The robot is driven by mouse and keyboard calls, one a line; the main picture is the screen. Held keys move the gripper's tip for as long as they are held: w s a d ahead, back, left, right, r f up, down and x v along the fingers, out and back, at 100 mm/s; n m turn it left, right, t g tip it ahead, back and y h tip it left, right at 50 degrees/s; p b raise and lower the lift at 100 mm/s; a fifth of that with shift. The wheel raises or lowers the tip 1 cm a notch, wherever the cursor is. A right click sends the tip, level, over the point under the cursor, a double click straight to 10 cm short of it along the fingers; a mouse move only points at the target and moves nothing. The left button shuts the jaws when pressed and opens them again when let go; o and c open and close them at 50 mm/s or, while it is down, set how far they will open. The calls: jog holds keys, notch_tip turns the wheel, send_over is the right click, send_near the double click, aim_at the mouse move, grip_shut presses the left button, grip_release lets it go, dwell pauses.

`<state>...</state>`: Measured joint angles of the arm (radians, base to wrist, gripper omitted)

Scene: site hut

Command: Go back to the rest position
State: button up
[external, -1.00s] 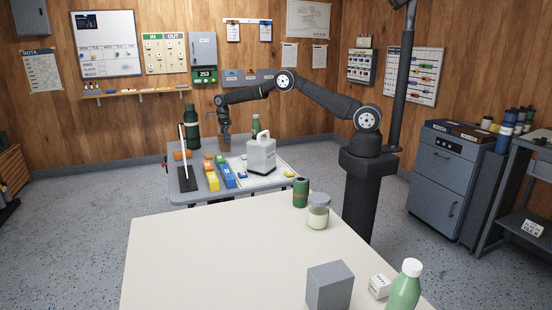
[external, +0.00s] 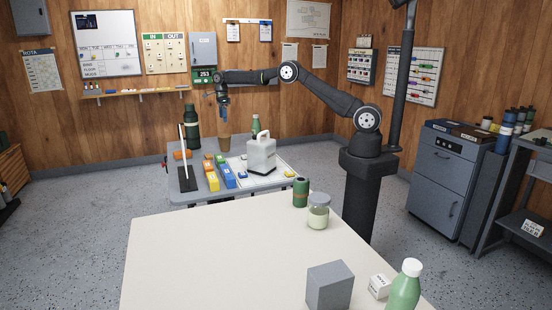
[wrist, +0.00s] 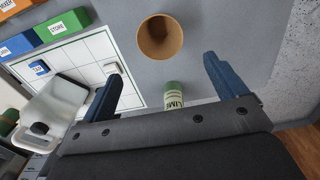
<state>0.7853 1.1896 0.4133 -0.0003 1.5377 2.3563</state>
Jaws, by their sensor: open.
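My gripper (external: 224,113) hangs above the back of the grey work table (external: 174,183), fingers pointing down. In the wrist view its two blue fingers (wrist: 166,82) are spread apart with nothing between them. A brown cup (external: 224,142) stands upright on the table below the gripper, clear of the fingers. In the wrist view the cup (wrist: 160,37) is seen from above, lies beyond the fingertips and looks empty.
A pale jug-like container (external: 261,155) stands on a white gridded board. Coloured blocks (external: 212,180), a dark green flask (external: 192,128) and a green bottle (external: 255,126) share the table. Air around the gripper is clear.

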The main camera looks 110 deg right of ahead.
aim_at(224, 136)
jog(key=shift+f, duration=0.1)
notch_tip(224, 136, down, 12)
jog(key=shift+f, duration=0.1)
jog(key=shift+r, duration=2.05)
jog(key=shift+f, duration=0.1)
